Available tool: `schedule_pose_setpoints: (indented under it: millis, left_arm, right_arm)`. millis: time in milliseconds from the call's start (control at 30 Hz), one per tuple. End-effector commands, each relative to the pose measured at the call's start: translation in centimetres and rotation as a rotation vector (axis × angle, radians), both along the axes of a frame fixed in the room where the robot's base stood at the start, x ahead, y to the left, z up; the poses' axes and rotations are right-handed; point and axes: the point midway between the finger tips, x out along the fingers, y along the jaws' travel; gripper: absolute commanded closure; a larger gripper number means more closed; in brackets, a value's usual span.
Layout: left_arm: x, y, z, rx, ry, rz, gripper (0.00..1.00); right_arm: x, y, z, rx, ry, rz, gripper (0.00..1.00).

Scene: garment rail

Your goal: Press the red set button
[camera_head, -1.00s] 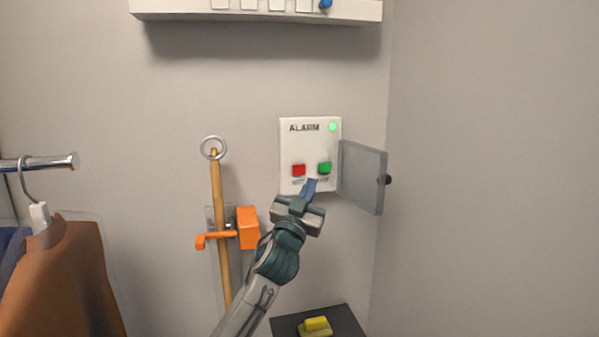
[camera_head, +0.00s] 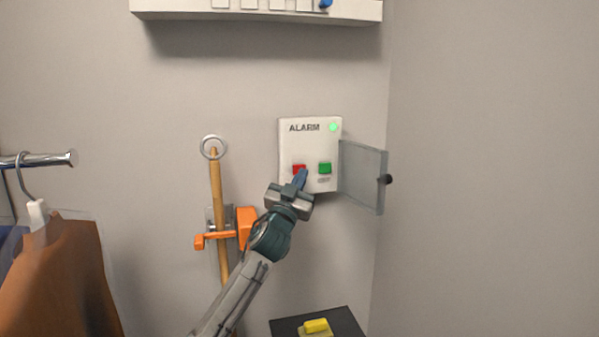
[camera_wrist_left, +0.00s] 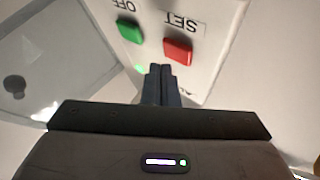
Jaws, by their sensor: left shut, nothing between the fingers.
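The red set button (camera_head: 298,168) is on the white alarm panel (camera_head: 308,148) on the wall. In the left wrist view the red button (camera_wrist_left: 178,50) has the label SET beside it, and the green button (camera_wrist_left: 130,30) has the label OFF. My left gripper (camera_head: 301,178) is shut and empty, its tips in front of the panel and overlapping the red button's lower right edge in the head view. In the left wrist view the fingertips (camera_wrist_left: 161,70) lie just beside the red button; a gap is hard to judge. My right gripper is not in view.
The panel's clear cover (camera_head: 361,176) stands open to the right, with a dark knob. A wooden pole (camera_head: 217,190) with an orange latch (camera_head: 246,228) hangs left of the panel. A garment rail (camera_head: 40,160) is at far left. A shelf (camera_head: 180,10) is above.

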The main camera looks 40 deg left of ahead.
Motion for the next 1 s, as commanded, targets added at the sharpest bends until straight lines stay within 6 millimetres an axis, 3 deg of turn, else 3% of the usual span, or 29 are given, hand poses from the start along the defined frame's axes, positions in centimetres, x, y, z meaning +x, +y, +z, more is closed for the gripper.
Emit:
schedule_pose_setpoints:
  millis: [1000]
  left_arm:
    - [-0.01,-0.02,-0.04,0.000,0.000,0.000,1.00]
  right_arm:
    - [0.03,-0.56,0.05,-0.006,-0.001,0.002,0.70]
